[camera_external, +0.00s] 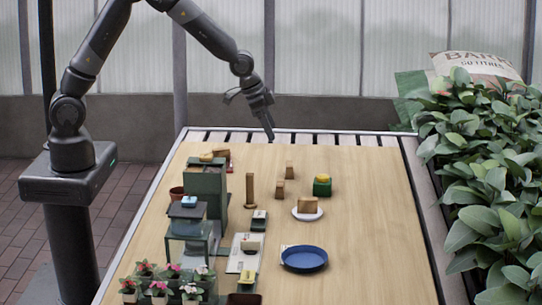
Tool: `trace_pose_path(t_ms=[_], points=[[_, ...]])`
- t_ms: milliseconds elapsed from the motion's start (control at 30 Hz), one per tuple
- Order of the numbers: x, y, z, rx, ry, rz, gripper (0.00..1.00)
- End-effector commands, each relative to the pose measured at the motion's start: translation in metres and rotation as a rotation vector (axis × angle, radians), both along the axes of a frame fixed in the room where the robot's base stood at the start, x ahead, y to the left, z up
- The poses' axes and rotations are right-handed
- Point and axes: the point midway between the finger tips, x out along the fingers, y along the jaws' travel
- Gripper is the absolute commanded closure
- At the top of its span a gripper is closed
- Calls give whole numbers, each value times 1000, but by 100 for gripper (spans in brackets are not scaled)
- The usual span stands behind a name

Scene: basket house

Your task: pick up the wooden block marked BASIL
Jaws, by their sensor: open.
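Several small wooden blocks are in view, and no marking is readable, so I cannot tell which one says BASIL. One block (289,170) stands on the table behind another block (280,187). A third block (308,205) is on a white plate. A tall, narrow wooden piece (250,190) stands to the left of them. My gripper (270,136) is open and empty, pointing down over the far part of the table, beyond the blocks. It is apart from all of them.
A dark green cabinet (206,185) stands on the left of the table (365,240) with smaller items on and around it. A green box (322,188) holds something yellow. A blue dish (304,258) is nearer. Potted flowers (158,288) fill the near left. The table's right side is clear.

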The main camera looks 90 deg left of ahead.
Motion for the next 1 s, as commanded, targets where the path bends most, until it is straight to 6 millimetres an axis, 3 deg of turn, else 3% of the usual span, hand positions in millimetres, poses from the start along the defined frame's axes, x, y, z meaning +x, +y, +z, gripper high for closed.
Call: trace_pose_path(t_ms=[100, 600, 867, 1000], points=[[11, 8, -23, -11, 3, 6, 25], [34, 13, -77, -17, 3, 9, 25], [41, 13, -92, -17, 3, 8, 25], [50, 13, -109, -17, 3, 8, 25]])
